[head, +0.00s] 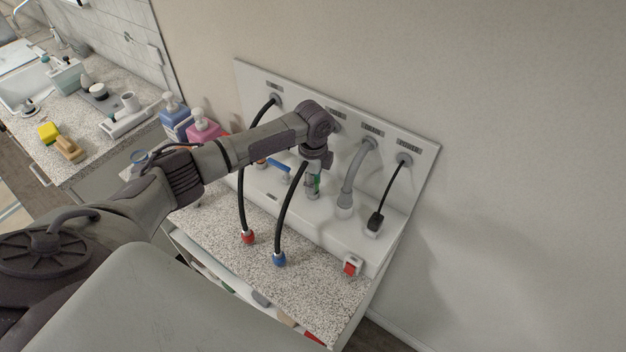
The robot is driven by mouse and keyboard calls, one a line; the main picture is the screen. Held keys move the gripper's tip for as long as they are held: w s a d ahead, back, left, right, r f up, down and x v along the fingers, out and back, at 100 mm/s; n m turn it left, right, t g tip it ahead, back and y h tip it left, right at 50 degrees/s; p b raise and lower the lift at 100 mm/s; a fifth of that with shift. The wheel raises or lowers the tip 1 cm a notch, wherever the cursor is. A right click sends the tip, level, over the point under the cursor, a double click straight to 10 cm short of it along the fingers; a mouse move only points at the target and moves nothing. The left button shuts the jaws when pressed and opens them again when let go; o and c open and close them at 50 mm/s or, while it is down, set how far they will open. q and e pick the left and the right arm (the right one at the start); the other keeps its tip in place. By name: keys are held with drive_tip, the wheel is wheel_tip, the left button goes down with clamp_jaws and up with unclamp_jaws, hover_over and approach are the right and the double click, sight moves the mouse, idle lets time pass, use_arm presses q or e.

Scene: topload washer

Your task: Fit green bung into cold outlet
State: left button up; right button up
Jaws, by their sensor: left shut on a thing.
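My left gripper (315,172) reaches over the white wall panel (412,172) from the left and points down. It is shut on the small green bung (316,182), which shows only in part under the fingers. A greyish cylindrical piece (312,194) sits just below the bung; I cannot tell whether the two touch or whether this is the cold outlet. A blue lever (278,168) shows to the left of the gripper, close to the outlets. My arm hides part of the panel behind it. My right gripper is not in view.
A black hose with a red end (247,237) and one with a blue end (279,259) hang over the speckled counter (225,219). A grey hose (345,203) and a black plug (375,222) are to the right. Blue (174,110) and pink (203,128) bottles stand behind my arm.

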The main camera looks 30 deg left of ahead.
use_arm(q)
drive_tip(key=shift+f, duration=0.35)
drive_tip(key=o, duration=1)
drive_tip(key=shift+r, duration=0.1)
wheel_tip(320, 180, up, 12)
drive_tip(key=shift+f, duration=0.1)
drive_tip(key=shift+f, duration=0.1)
